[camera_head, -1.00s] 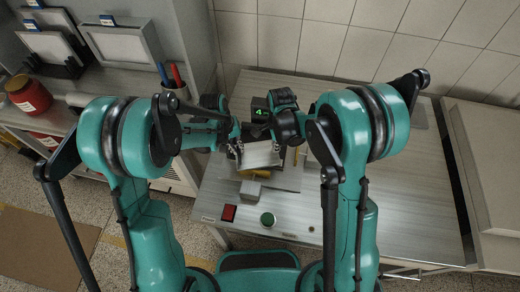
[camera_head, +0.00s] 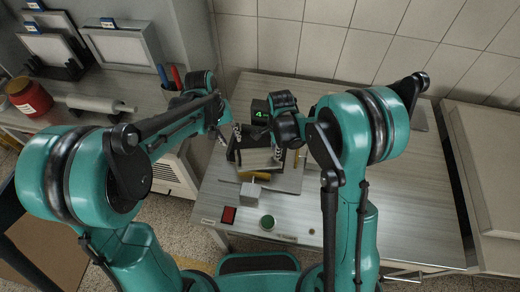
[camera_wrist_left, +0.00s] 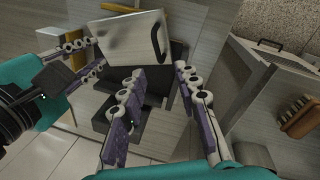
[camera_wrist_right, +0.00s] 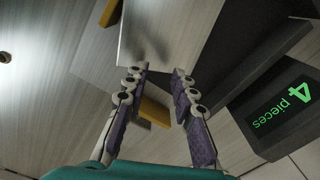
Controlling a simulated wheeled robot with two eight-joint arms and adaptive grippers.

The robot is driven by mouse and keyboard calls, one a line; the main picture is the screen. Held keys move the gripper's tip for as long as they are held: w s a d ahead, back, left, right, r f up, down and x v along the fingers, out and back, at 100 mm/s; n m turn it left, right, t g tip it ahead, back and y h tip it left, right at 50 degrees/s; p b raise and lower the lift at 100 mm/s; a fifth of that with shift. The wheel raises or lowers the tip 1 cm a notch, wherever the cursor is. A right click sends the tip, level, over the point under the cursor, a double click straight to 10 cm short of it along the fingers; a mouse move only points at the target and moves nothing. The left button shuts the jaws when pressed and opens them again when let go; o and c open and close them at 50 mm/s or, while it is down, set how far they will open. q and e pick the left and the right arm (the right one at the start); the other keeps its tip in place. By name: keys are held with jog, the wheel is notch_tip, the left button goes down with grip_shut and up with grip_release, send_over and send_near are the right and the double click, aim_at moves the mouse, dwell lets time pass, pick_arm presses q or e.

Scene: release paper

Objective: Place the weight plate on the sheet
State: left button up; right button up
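The weight plate (camera_head: 262,159) looks like a flat, light metal plate, at the work spot on the table. I cannot clearly single out the sheet; the plate and grippers cover much of that area.
A dark display box (camera_wrist_right: 285,108) reading "4 pieces" stands just behind the work spot. The table's right side (camera_head: 410,190) is clear.

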jog(key=shift+r, duration=0.15)
pick_arm(q)
jog(key=r, duration=0.2)
jog(key=shift+a+r, duration=0.25)
jog(key=shift+r, duration=0.1)
pick_arm(e)
notch_tip(320, 180, up, 12)
dwell(0.4)
